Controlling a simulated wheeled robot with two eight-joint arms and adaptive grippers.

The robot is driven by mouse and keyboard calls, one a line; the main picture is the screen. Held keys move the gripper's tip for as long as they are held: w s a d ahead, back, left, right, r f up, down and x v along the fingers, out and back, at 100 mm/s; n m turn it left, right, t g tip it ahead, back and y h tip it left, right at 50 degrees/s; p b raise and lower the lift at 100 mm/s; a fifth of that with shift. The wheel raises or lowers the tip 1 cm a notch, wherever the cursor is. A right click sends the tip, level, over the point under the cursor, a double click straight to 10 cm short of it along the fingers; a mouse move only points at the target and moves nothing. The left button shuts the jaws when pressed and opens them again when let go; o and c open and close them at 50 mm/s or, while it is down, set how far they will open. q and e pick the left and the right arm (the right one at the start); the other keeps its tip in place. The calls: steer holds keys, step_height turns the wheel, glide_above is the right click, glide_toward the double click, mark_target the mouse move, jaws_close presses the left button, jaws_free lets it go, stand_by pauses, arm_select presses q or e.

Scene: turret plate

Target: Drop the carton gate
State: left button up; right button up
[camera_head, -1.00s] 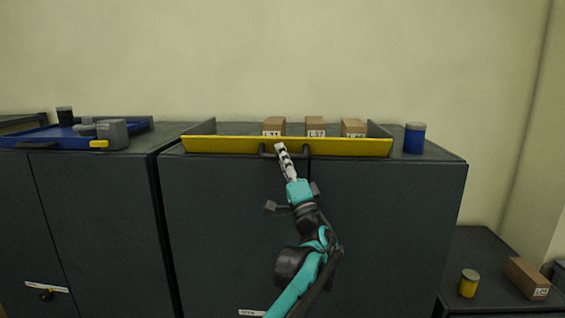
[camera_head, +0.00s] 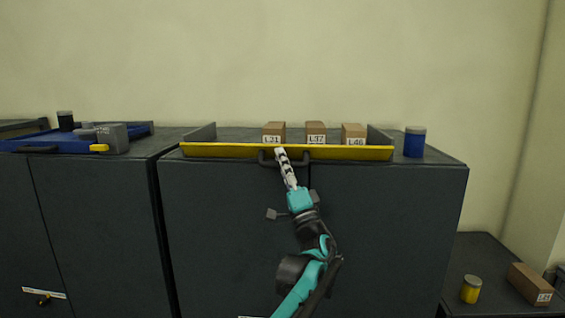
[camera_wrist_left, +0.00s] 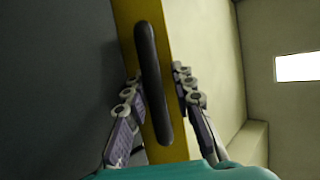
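The carton gate is a long yellow panel (camera_head: 220,151) along the front top edge of the middle cabinet, tilted outward. Its black handle (camera_head: 264,160) sits at mid-length and also shows in the left wrist view (camera_wrist_left: 151,75). My left gripper (camera_head: 281,153) is at the handle from below. Behind the gate stand three brown cartons, L31 (camera_head: 273,132), L37 (camera_head: 316,132) and L46 (camera_head: 353,134). My right gripper is not in view.
A blue can (camera_head: 414,143) stands right of the gate on the cabinet top (camera_head: 440,155). A blue tray (camera_head: 60,140) with grey items is at left. A yellow can (camera_head: 471,289) and another carton (camera_head: 528,284) sit on a lower surface at right.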

arm_select(q)
steer(key=shift+s+d+f, duration=0.1)
steer(key=shift+d+f, duration=0.05)
steer(key=shift+f, duration=0.1)
steer(key=v, duration=1.1)
steer(key=shift+s, duration=0.2)
steer(key=shift+f, duration=0.1)
